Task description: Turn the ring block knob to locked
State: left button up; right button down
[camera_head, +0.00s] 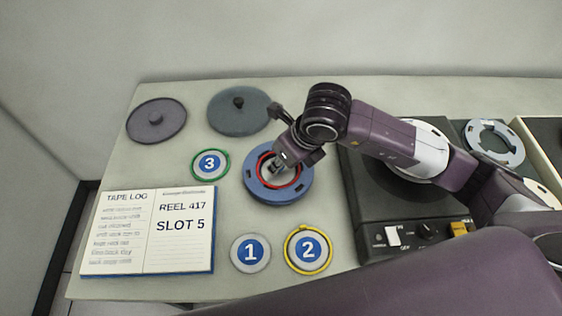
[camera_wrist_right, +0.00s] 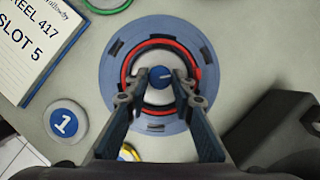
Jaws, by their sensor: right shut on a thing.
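The round blue reel (camera_head: 255,186) lies flat on the table, with a red ring (camera_head: 264,164) set inside its rim. It fills the middle of the right wrist view (camera_wrist_right: 113,90), where the red ring (camera_wrist_right: 129,72) encircles a pale hub. A small blue knob (camera_wrist_right: 160,73) with a short white mark stands at the hub's centre; the mark lies nearly level, towards the right. My right gripper (camera_head: 277,170) reaches down over the hub; in the wrist view its fingertips (camera_wrist_right: 160,78) are shut on the knob from both sides. My left gripper is not in view.
Discs labelled 1 (camera_head: 250,253), 2 (camera_head: 308,249) and 3 (camera_head: 210,164) lie around the reel. The tape log (camera_head: 148,232) lies left, reading REEL 417, SLOT 5. Two round grey lids (camera_head: 157,120) lie behind. A black deck (camera_head: 363,188) with switches stands right, under my arm.

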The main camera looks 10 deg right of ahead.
dwell(0.3)
jog(key=c, duration=1.7)
grip_release()
jog(key=shift+o, duration=0.2)
jog(key=v, duration=1.2)
